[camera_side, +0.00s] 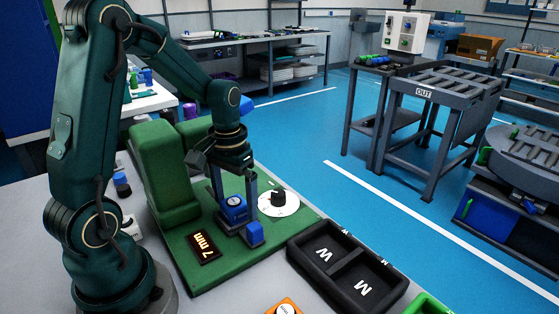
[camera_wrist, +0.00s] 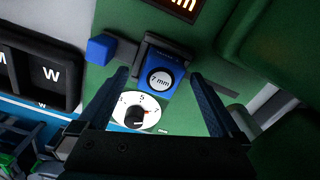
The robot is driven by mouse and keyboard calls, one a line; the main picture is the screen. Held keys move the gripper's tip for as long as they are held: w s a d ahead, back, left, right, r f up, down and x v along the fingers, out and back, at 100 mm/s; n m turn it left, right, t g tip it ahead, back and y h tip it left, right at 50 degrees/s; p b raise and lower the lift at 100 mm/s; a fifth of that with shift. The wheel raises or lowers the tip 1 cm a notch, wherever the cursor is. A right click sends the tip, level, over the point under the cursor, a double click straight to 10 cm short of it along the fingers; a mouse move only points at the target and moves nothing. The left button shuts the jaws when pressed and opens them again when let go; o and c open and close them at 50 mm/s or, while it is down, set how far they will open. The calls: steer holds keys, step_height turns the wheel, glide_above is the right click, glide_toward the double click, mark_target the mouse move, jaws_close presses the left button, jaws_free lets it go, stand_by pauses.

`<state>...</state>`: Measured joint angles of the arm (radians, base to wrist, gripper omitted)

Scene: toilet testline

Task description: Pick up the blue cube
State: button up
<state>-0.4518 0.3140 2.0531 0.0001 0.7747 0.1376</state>
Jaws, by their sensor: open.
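A blue block (camera_wrist: 163,77) with a round "7 mm" label sits in a dark holder (camera_wrist: 148,45) on the green board; it also shows in the side view (camera_side: 233,210). A smaller plain blue cube (camera_side: 255,233) is at the holder's near end, and at upper left in the wrist view (camera_wrist: 100,49). My gripper (camera_side: 235,205) points down over the labelled block, open. In the wrist view its fingertips (camera_wrist: 159,75) lie on either side of that block. Whether they touch it, I cannot tell.
A white dial with a black knob (camera_side: 278,200) stands beside the holder. A "7 mm" display (camera_side: 204,246) and a green raised block (camera_side: 165,170) are to the left. A black two-part tray marked W and M (camera_side: 347,272) lies to the right.

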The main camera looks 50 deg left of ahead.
steer(key=shift+f, duration=0.2)
jaws_close()
steer(key=shift+r, duration=0.15)
